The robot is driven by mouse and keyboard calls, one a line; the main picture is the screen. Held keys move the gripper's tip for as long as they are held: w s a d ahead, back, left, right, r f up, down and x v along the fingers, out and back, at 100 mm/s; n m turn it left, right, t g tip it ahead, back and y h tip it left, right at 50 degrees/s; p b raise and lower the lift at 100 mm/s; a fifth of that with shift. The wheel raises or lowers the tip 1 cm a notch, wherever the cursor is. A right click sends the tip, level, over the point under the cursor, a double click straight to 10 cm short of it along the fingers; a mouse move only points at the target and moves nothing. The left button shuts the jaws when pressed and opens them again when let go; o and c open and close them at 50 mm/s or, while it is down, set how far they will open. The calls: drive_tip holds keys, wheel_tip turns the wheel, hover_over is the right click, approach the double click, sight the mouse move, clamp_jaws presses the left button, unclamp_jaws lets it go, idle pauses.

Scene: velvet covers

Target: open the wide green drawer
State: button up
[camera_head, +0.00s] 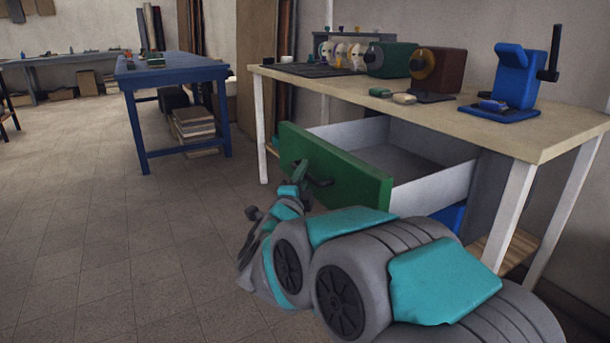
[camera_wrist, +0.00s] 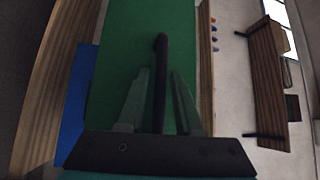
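The wide green drawer (camera_head: 345,178) stands pulled out from under the wooden workbench, its grey inside showing and looking empty. Its green front fills the middle of the wrist view (camera_wrist: 118,45). A dark bar handle (camera_head: 318,182) is on that front; in the wrist view the handle (camera_wrist: 161,65) runs between my two fingers. My gripper (camera_wrist: 160,95) is open around the handle, with a narrow gap showing on each side. In the head view my gripper (camera_head: 300,178) is at the drawer front, and my arm hides the front's lower part.
The workbench (camera_head: 455,112) carries a blue machine (camera_head: 517,80), a green box-shaped device (camera_head: 391,60) and a brown one (camera_head: 437,70). Something blue (camera_head: 449,216) shows below the drawer. A blue table (camera_head: 170,72) stands at the back left. The floor (camera_head: 100,230) left of my arm is clear.

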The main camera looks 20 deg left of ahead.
drive_tip(key=shift+o, duration=0.8)
drive_tip(key=s+d+f, duration=0.1)
drive_tip(key=s, duration=0.6)
drive_tip(key=shift+s, duration=0.35)
